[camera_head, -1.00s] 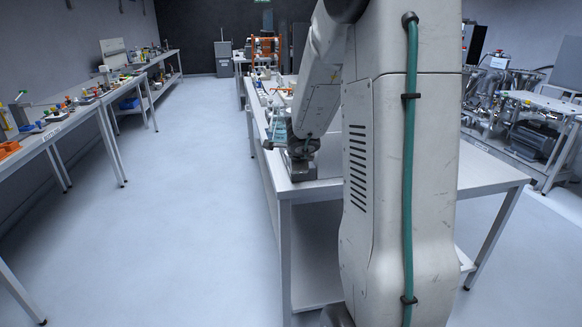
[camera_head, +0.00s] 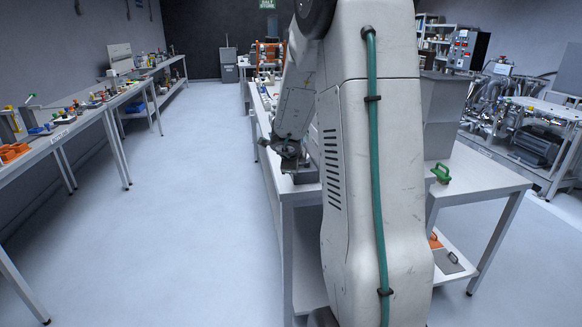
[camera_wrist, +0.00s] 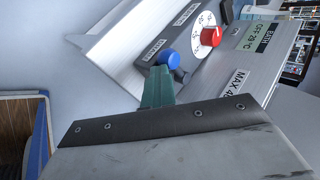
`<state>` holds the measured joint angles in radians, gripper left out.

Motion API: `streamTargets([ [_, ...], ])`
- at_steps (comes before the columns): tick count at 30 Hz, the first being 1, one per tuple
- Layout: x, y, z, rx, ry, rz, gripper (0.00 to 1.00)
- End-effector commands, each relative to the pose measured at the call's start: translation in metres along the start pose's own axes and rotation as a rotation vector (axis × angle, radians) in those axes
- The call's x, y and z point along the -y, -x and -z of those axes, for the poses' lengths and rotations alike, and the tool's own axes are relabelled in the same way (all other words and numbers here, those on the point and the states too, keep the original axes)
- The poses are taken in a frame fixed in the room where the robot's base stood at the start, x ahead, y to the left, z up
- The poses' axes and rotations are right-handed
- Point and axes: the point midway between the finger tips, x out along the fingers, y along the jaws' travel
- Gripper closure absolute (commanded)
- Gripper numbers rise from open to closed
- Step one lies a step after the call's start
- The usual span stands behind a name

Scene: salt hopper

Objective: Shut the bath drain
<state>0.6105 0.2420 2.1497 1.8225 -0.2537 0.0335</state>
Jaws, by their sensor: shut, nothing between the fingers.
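The bath unit shows in the wrist view as a pale sloped panel (camera_wrist: 116,42) with a temperature display (camera_wrist: 264,36) reading about 29 °C. A red knob (camera_wrist: 211,36) on a white dial and a round blue knob (camera_wrist: 171,61) stand on it. I cannot tell for certain which part is the drain. My gripper (camera_wrist: 160,70) is shut and empty. Its teal fingertips overlap the lower edge of the blue knob in the picture; contact cannot be judged. In the head view my gripper (camera_head: 288,166) is low over the left edge of the middle bench (camera_head: 285,196), partly hidden by my arm.
A grey hopper (camera_head: 442,105) and a green-handled part (camera_head: 440,173) are on the right of the middle bench. An orange and a grey plate with handles lie on its lower shelf. Left benches (camera_head: 62,136) hold small parts. The floor aisle (camera_head: 185,200) between is clear.

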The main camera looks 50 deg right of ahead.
Motion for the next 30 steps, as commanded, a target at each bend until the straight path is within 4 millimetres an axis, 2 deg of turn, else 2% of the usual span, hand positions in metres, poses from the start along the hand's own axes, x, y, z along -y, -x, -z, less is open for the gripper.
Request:
streamTargets([
  [3, 0.002, -0.004, 0.009, -0.011, -0.005, -0.002, 1.00],
  [11, 0.002, -0.003, 0.005, -0.006, -0.001, -0.002, 1.00],
  [17, -0.005, 0.007, 0.002, -0.005, -0.001, -0.001, 1.00],
  [21, -0.018, 0.026, -0.002, -0.008, -0.003, 0.000, 1.00],
  [30, -0.016, 0.091, -0.008, -0.009, -0.009, 0.003, 1.00],
])
